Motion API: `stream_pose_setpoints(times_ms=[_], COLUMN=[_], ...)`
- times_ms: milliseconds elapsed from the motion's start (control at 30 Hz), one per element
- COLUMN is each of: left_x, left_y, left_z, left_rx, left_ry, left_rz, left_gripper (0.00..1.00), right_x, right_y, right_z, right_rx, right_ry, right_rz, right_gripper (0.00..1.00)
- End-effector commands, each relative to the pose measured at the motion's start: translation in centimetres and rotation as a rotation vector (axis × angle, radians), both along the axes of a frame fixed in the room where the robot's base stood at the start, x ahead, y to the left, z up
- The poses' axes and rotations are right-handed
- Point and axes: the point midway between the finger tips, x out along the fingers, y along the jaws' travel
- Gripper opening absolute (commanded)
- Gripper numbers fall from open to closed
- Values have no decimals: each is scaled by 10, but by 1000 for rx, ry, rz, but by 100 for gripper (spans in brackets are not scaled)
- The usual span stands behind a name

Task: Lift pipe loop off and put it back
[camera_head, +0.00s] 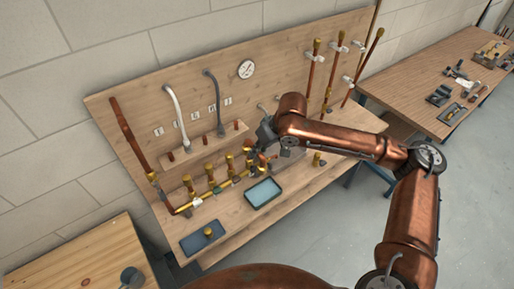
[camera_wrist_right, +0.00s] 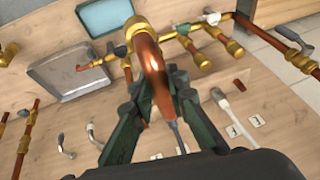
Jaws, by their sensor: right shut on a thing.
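The pipe loop (camera_wrist_right: 154,72) is a curved copper pipe with a brass fitting at its far end. It fills the middle of the right wrist view. My right gripper (camera_wrist_right: 160,98) has its dark green fingers on both sides of the copper and is shut on it. In the head view my right gripper (camera_head: 263,149) is low over the bench, at the right end of the brass manifold (camera_head: 222,185). The loop is mostly hidden there by the gripper. I cannot tell whether its lower ends are seated or clear. My left gripper is not in view.
A blue tray (camera_head: 263,193) lies just in front of the manifold, with a dark blue mat (camera_head: 204,238) farther left. A grey metal tray (camera_wrist_right: 70,74) shows in the wrist view. The backboard (camera_head: 150,95) carries taps, a gauge and upright copper pipes. A side table (camera_head: 425,75) holds tools.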

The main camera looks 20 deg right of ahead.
Motion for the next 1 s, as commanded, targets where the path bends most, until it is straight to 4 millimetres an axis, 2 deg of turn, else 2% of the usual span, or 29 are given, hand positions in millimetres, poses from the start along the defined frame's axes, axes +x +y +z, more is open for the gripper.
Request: stream_pose_setpoints(times_ms=[100, 300, 1000], left_x=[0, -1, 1], left_y=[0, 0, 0], left_z=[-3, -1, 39], left_rx=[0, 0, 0], left_ry=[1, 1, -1], left_rz=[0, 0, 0], left_gripper=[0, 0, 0], right_x=[-16, -28, -29], right_y=[5, 9, 9], right_z=[7, 16, 48], right_rx=[0, 0, 1], right_ry=[-2, -1, -1], right_rz=[1, 0, -1], right_gripper=[0, 0, 0])
